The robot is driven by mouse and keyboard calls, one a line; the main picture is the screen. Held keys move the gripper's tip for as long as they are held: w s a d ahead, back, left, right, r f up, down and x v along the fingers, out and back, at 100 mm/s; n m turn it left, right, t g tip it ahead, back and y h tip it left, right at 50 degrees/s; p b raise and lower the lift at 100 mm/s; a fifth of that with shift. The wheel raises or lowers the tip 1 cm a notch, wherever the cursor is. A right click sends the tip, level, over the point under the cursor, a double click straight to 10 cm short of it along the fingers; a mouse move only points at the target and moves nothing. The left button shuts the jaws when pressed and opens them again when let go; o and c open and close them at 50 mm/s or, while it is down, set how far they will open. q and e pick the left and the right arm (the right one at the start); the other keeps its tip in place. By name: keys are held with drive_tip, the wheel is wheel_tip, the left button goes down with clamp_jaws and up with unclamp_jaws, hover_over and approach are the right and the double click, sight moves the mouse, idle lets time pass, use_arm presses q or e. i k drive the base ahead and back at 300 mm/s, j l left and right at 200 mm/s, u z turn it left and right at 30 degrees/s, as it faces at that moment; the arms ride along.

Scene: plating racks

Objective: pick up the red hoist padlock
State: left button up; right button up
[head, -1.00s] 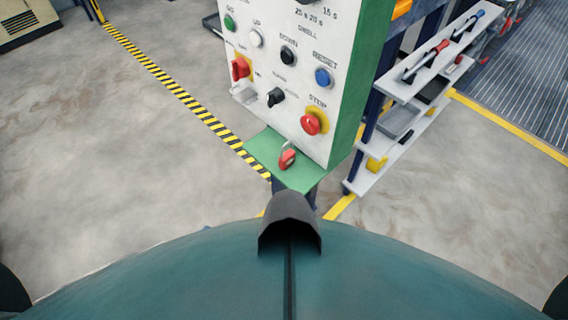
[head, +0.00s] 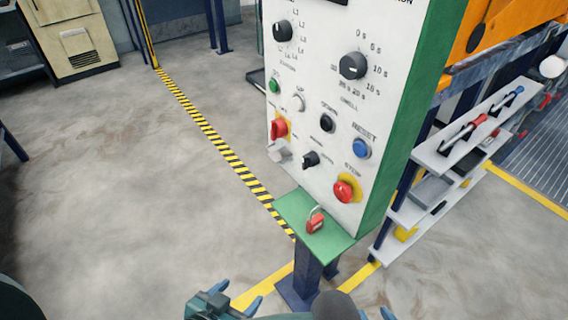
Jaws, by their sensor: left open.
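The red padlock (head: 315,222) sits on the green shelf (head: 300,207) at the foot of the white control panel. Its pale shackle points up, and it stands clear of the panel's buttons. My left gripper (head: 237,297) is at the bottom edge, left of and below the padlock in the picture. Its blue fingertips are apart, with nothing seen between them. Blue tips of my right gripper (head: 376,314) just show at the bottom edge, right of the padlock. Most of it is cut off, so its opening is unclear. Neither gripper touches the padlock.
The control panel (head: 330,105) with knobs and buttons rises just behind the padlock. A red stop button (head: 344,191) is close above it. A blue post (head: 307,275) holds the shelf up. A tool rack (head: 450,150) stands at the right. Open floor (head: 130,190) lies left.

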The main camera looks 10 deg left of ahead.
sight(317, 222)
drive_tip(key=k+l+z, duration=0.15)
drive_tip(key=k+z, duration=0.25)
drive_tip(key=k, duration=0.25)
drive_tip(key=j+z, duration=0.15)
drive_tip(key=z, duration=1.5)
drive_tip(key=j, duration=0.55)
drive_tip(key=k+j, duration=0.15)
drive_tip(key=j, duration=0.9)
drive_tip(key=k+j, duration=0.15)
drive_tip(key=j, duration=0.4)
drive_tip(key=j+z, duration=0.1)
drive_tip(key=j, duration=0.45)
drive_tip(key=k+j, duration=0.15)
drive_tip(key=j, duration=0.35)
drive_tip(key=k+j, duration=0.1)
drive_tip(key=j, duration=0.45)
